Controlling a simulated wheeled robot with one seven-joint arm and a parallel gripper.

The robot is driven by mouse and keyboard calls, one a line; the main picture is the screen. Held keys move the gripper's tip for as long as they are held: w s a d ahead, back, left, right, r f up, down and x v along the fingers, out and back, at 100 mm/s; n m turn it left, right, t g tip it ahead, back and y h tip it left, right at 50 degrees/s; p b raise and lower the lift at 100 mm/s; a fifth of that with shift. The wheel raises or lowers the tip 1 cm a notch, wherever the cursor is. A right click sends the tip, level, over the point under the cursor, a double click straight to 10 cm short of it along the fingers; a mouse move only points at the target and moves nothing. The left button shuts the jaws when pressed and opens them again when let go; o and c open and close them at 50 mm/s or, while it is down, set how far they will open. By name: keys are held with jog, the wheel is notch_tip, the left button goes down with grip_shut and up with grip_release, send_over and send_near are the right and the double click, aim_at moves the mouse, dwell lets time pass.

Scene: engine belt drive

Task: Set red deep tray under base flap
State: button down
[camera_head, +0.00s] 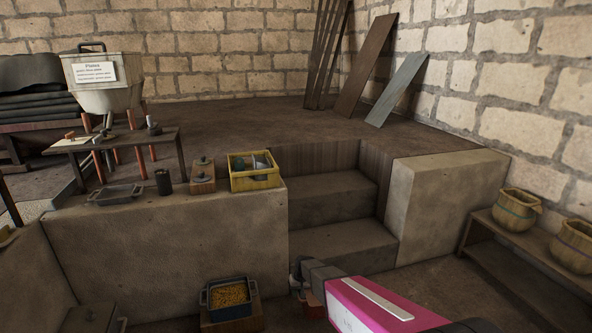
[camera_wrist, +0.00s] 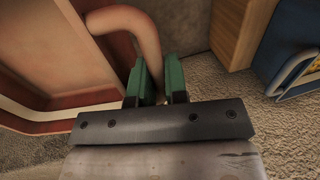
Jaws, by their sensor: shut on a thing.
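The red deep tray (camera_wrist: 60,60) fills the left of the wrist view, with a thick curved handle (camera_wrist: 125,18) at its edge. My gripper (camera_wrist: 157,88) has its green fingers shut on that handle. In the head view my gripper (camera_head: 299,276) is low in the middle, and only a small part of the red tray (camera_head: 314,304) shows beneath my arm. A pale tub (camera_head: 110,101) with a sign stands on legs on the raised floor at the left. I cannot make out a base flap on it.
A blue tray (camera_head: 213,305) of yellow grains stands on a wooden block just left of my gripper. A yellow crate (camera_head: 257,181), a dark shallow tray (camera_head: 115,194) and a low table (camera_head: 165,137) are on the raised floor. Steps (camera_head: 335,240) lead up to it.

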jog(key=w+d+r, duration=0.1)
jog(key=d+r, duration=0.1)
jog(key=r, duration=0.7)
jog(key=w+d+r, duration=0.1)
jog(key=d+r, duration=0.2)
jog(key=r, duration=0.6)
jog(key=s+d+r+m, duration=0.1)
jog(key=s+d+r, duration=0.3)
jog(key=r, duration=0.9)
jog(key=s+d+r+m, duration=0.1)
jog(key=s+d+r, duration=0.3)
jog(key=r, duration=0.9)
jog(key=s+d+r+m, duration=0.1)
jog(key=s+d+r, duration=0.4)
jog(key=r, duration=0.8)
jog(key=shift+d+r+t, duration=0.3)
